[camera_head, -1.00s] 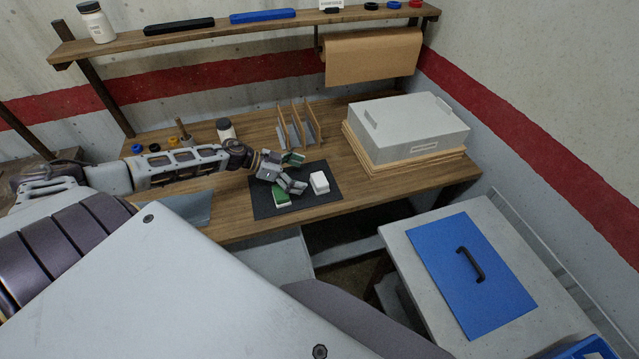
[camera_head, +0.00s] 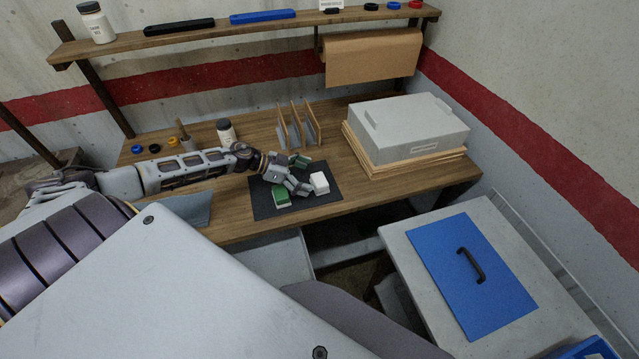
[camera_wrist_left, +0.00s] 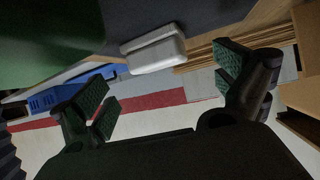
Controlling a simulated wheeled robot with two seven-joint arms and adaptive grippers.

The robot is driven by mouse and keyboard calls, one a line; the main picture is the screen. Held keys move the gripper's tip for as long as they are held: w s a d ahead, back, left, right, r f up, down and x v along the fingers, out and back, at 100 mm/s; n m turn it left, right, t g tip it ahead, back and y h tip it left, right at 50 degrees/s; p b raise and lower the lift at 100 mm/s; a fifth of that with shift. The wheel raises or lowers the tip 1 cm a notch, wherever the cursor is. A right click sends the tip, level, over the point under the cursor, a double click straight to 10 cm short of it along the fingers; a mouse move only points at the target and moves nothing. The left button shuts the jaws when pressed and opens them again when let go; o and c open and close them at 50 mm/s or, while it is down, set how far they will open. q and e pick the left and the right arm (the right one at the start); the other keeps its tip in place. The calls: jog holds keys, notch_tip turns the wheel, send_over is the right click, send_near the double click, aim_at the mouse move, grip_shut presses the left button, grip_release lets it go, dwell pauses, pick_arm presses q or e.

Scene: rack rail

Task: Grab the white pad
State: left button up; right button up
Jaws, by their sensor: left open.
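The white pad (camera_head: 320,183) is a small white block on the right part of the dark mat (camera_head: 263,207). It also shows in the left wrist view (camera_wrist_left: 154,50), beyond and between the two fingers. A green pad with a white lower side (camera_head: 281,199) sits on the mat to its left. My left gripper (camera_head: 302,175) is open, low over the mat, just left of the white pad, with nothing visible between its fingers. In the left wrist view the gripper (camera_wrist_left: 165,95) has its fingers wide apart. My right gripper is not in view.
Wooden dividers (camera_head: 297,125) stand behind the mat. A grey box (camera_head: 412,125) on brown sheets fills the bench's right end. A white jar (camera_head: 226,131) stands behind my left arm. A grey cloth or sheet (camera_head: 188,209) lies left of the mat.

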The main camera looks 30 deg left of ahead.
aim_at(318, 179)
pick_arm(q)
jog(key=shift+x, duration=2.5)
jog(key=shift+c, duration=0.5)
jog(key=c, duration=1)
jog(key=shift+r, duration=0.1)
notch_tip(318, 179, up, 28)
jog(key=shift+f, duration=0.1)
jog(key=shift+c, duration=0.2)
